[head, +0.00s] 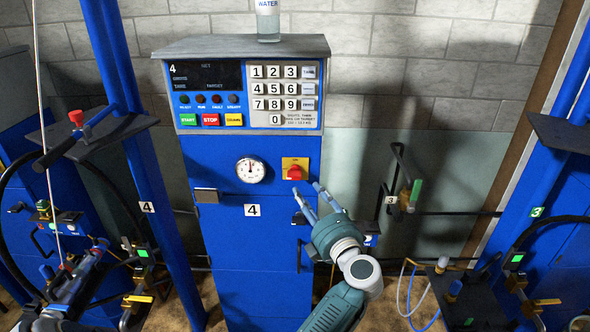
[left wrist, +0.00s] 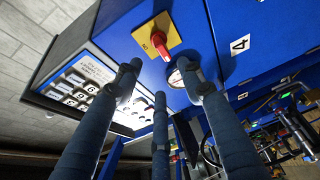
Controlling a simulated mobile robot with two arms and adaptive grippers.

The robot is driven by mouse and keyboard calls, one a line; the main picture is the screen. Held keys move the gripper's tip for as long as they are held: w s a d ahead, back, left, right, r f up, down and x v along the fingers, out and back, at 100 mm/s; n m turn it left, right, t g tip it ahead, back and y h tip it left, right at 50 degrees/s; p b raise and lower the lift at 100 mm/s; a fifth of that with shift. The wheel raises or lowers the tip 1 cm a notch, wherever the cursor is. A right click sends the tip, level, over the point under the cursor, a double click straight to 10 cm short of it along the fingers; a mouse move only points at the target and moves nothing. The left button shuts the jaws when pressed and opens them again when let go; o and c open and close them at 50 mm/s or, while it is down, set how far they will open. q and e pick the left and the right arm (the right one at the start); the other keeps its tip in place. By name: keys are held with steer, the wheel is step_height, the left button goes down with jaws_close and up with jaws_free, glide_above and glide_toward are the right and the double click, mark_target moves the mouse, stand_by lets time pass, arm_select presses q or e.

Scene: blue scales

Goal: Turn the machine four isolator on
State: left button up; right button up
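The machine four isolator is a red rotary knob (head: 295,172) on a yellow plate, on the front of the blue machine (head: 230,240) labelled 4. In the left wrist view the red knob (left wrist: 155,38) shows near the top centre, just beyond the fingertips. I cannot tell its switch position. My left gripper (head: 307,190) is open and empty, its fingers spread just below and right of the knob. In the left wrist view the left gripper's three fingers (left wrist: 158,76) point toward the panel, apart from the knob. My right gripper is in neither view.
A round gauge (head: 251,170) sits left of the isolator. Above are a keypad (head: 284,88) and coloured buttons (head: 211,120). A water bottle (head: 268,22) stands on top. A handle (head: 206,195) juts out below the gauge. Blue posts and pipework stand at both sides.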

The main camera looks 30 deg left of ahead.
mark_target(296, 177)
arm_select(q)
steer(key=b+x, duration=0.1)
steer(key=x, duration=0.2)
steer(key=b+x, duration=0.1)
steer(key=x, duration=0.2)
steer(key=b+x, duration=0.1)
steer(key=x, duration=0.2)
steer(key=shift+w+d+f, duration=0.1)
steer(key=shift+f, duration=0.15)
steer(key=shift+w+a+r, duration=0.1)
steer(key=shift+w+a, duration=0.35)
steer(key=shift+a, duration=0.05)
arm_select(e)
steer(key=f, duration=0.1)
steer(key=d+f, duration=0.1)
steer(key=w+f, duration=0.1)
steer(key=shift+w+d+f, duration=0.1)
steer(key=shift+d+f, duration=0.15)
arm_select(q)
steer(key=c, duration=1)
jaws_close()
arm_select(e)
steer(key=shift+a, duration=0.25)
